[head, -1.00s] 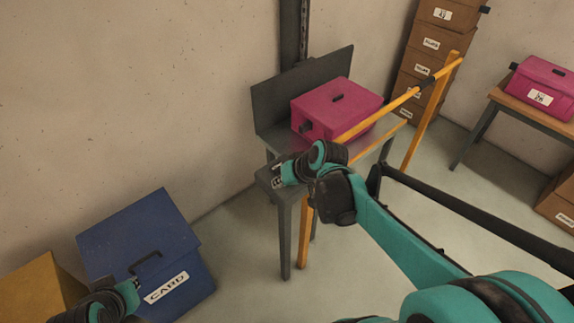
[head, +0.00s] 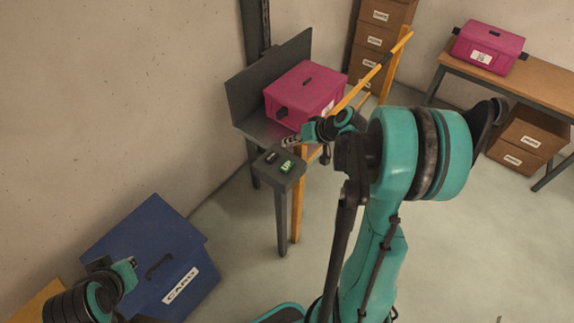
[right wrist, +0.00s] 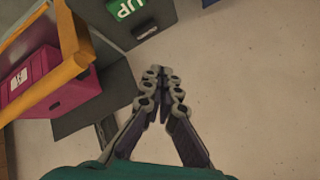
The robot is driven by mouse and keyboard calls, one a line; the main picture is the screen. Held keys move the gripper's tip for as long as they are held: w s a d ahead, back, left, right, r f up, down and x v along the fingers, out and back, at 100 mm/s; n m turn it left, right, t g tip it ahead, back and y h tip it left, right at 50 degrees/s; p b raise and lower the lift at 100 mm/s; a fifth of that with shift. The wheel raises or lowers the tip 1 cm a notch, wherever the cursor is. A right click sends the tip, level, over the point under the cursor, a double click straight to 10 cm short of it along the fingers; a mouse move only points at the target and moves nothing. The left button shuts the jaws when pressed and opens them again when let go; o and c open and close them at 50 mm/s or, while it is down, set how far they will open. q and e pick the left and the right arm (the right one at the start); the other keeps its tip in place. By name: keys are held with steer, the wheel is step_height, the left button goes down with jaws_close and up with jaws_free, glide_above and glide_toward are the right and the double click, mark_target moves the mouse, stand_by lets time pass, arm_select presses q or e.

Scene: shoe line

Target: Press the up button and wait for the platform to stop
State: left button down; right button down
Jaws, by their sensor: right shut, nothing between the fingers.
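The green UP button (head: 287,167) sits on a dark grey control box (head: 271,178) on a post; it also shows at the top of the right wrist view (right wrist: 125,8). A darker button (head: 271,158) is beside it. The grey platform (head: 258,125) with its upright back panel carries a pink box (head: 304,94). My right gripper (head: 290,141) is shut and empty, just beyond the UP button in the head view and apart from it; its closed tips show in the right wrist view (right wrist: 165,75). My left gripper (head: 128,265) is at lower left, its jaws unclear.
A yellow rail (head: 370,77) runs beside the platform. A blue CARD box (head: 150,245) is on the floor at lower left. Brown cartons (head: 380,38) are stacked behind. Another pink box (head: 487,45) is on a wooden table (head: 510,82) at right. Open floor lies at right.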

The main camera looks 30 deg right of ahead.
mark_target(289, 166)
steer(key=shift+f+b, duration=3.5)
steer(key=shift+f, duration=0.9)
steer(key=shift+f+b, duration=0.4)
